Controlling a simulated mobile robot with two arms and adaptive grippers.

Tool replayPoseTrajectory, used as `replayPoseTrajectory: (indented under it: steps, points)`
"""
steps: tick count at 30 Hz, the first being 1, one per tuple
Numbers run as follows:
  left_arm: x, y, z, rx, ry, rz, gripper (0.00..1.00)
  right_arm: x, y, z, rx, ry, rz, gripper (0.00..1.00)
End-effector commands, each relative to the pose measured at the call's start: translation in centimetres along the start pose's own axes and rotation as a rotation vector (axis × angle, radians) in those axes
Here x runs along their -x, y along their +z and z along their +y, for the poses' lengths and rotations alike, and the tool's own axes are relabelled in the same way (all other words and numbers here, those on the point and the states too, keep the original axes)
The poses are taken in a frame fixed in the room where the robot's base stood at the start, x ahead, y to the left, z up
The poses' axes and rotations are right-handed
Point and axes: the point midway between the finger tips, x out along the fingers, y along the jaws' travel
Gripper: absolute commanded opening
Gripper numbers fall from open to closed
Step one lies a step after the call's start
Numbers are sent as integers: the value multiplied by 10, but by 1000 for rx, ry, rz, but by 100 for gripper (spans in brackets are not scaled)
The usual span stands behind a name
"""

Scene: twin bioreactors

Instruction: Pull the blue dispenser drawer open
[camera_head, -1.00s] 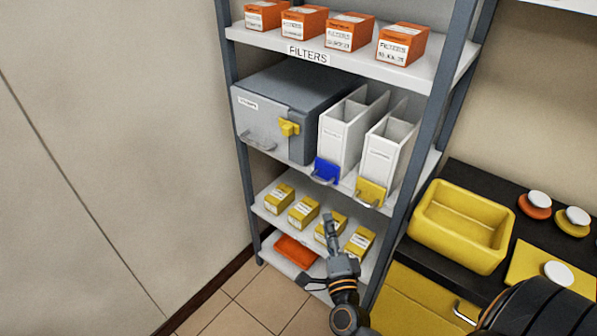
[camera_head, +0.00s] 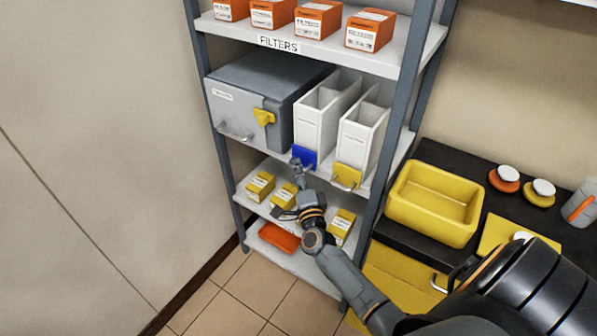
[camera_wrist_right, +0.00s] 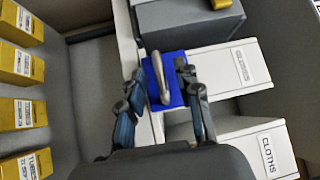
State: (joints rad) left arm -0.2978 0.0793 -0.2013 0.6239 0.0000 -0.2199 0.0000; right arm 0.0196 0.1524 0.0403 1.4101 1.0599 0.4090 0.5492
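The blue dispenser drawer (camera_head: 305,155) is at the foot of the left white dispenser (camera_head: 318,124) on the middle shelf. It looks closed. My right gripper (camera_head: 298,167) reaches up to its front from below. In the right wrist view, the blue drawer (camera_wrist_right: 176,97) has a grey bar handle (camera_wrist_right: 156,74). The fingers of my right gripper (camera_wrist_right: 162,84) stand apart on either side of this handle, with visible gaps to it. My left gripper is not in view.
A second white dispenser (camera_head: 359,134) with a yellow drawer (camera_head: 347,176) stands close on the right. A grey cabinet (camera_head: 256,92) with a yellow latch stands on the left. Yellow boxes (camera_head: 260,186) sit on the shelf below. A yellow bin (camera_head: 432,207) is on the dark counter.

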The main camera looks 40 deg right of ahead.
Motion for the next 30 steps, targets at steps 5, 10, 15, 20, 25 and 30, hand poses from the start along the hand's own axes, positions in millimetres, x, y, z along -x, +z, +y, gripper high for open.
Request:
replayPoseTrajectory:
  steps: [5,10,15,20,25,30]
  points:
    - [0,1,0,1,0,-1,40,0,0,0,0,0,0,34]
    - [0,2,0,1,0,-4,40,0,0,0,0,0,0,7]
    - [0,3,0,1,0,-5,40,0,0,0,-1,0,0,0]
    - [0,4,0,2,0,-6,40,1,1,0,-1,0,0,0]
    - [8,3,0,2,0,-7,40,18,18,-5,-5,4,-2,0]
    - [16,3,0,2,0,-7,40,51,52,-12,-5,6,-3,0]
